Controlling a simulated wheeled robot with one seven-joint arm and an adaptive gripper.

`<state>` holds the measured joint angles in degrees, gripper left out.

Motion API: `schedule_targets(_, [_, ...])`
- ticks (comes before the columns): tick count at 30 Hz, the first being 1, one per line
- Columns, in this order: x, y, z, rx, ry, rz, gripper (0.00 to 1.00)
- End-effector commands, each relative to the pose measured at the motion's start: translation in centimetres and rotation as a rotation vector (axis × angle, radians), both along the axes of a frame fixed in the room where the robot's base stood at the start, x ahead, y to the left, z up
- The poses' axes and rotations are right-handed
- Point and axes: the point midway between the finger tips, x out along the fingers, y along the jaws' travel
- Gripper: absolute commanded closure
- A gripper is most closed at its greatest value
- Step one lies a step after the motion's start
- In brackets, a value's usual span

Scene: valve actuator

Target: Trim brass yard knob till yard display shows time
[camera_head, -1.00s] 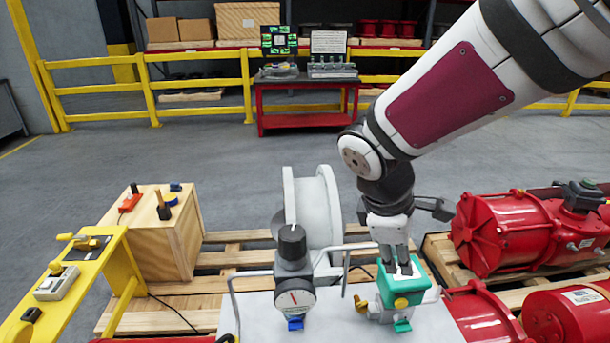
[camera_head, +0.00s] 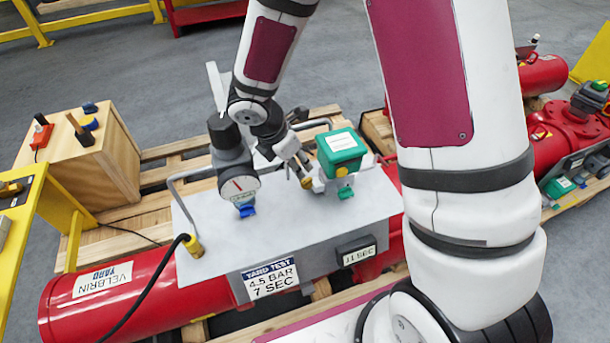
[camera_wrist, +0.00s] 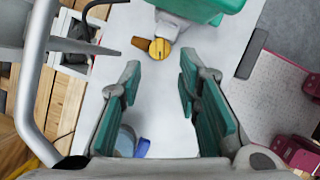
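The brass yard knob (camera_head: 306,182) sits on the small fitting at the left side of the teal box (camera_head: 342,150). In the wrist view the knob (camera_wrist: 159,49) shows ahead of my fingers, with a brownish tip to its left. My gripper (camera_wrist: 158,88) is open and empty, its teal-padded fingers apart and the knob lying beyond the gap between them. In the head view my gripper (camera_head: 303,166) is close to the knob, which is partly hidden. The yard display (camera_head: 358,253), a dark box on the front of the grey plate, appears to read 11 SEC.
A sign (camera_head: 270,279) reads YARD TEST, 4.5 BAR, 7 SEC. A gauge (camera_head: 240,186) under a dark regulator stands left of my gripper. A bent grey pipe (camera_head: 176,205) and a red cylinder (camera_head: 150,295) lie near. A wooden crate (camera_head: 85,155) stands at left.

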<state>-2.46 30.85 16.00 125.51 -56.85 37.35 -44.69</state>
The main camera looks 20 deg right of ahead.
Motion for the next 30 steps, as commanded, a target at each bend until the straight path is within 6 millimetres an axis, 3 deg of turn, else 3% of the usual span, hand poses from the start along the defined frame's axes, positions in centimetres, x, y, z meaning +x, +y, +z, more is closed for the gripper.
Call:
schedule_targets(6, [0.6,-1.6,-4.2,-0.001,0.003,0.0,0.69])
schedule_targets(12, [1.0,-2.6,-6.7,-0.001,0.001,-0.002,0.69])
schedule_targets(26, [1.2,-3.0,-7.8,0.0,-0.001,-0.002,0.69])
schedule_targets(30, [1.2,-3.0,-7.8,0.001,-0.002,-0.001,0.96])
